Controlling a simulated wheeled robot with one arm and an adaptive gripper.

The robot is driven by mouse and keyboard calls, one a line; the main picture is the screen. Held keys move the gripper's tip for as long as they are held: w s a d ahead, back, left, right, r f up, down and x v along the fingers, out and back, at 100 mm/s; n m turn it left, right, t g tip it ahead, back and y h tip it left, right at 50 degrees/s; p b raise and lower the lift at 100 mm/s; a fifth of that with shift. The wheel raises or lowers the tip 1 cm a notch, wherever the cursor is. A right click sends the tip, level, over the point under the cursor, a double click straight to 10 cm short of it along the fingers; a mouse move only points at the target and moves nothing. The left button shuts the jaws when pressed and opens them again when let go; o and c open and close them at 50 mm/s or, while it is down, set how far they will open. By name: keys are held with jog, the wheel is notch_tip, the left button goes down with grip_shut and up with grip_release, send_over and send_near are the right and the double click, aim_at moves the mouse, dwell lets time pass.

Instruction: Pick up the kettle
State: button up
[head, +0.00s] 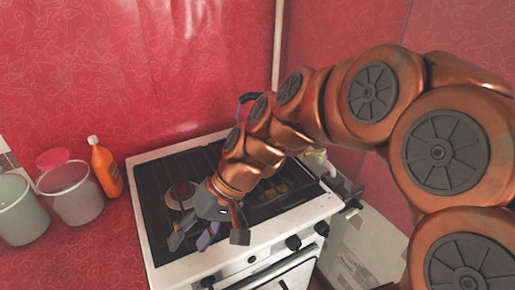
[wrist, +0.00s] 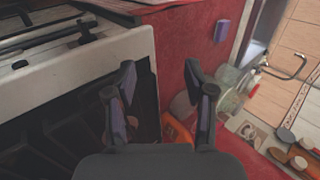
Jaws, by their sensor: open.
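No whole kettle shows in either view. A dark curved handle (head: 246,98) rises behind my arm at the back of the stove in the head view. It may be the kettle's, but its body is hidden by my arm, so I cannot tell. My gripper (head: 207,240) is open and empty, pointing down over the front left of the white stove (head: 145,158).
An orange bottle (head: 106,170) and two pale buckets (head: 72,198) stand on the red counter left of the stove. A purple block (wrist: 222,31) lies on the red surface in the wrist view. Jars and small containers crowd its right side. A red wall (head: 120,70) closes the back.

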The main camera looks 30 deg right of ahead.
jog(key=w+d+r+m+t+y+b, duration=0.1)
jog(key=w+t, duration=0.1)
jog(key=w, duration=0.2)
jog(key=w+d+r+m+t+y+b, duration=0.1)
jog(key=w+d+r+t+y, duration=0.1)
jog(key=w, duration=0.2)
jog(key=m+t+h+b, duration=0.45)
jog(key=m+t, duration=0.45)
jog(key=t, duration=0.4)
send_near(260, 96)
jog(key=w, duration=0.3)
jog(key=shift+a+f+p+x, duration=0.15)
jog(key=shift+p+x, duration=0.3)
jog(key=shift+x, duration=1.5)
jog(key=shift+a+f+p+x, duration=0.15)
jog(key=shift+p+x, duration=0.3)
jog(key=shift+x, duration=1.5)
jog(key=shift+d, duration=0.1)
jog(key=shift+s, duration=0.1)
grip_shut()
jog(key=shift+r, duration=0.1)
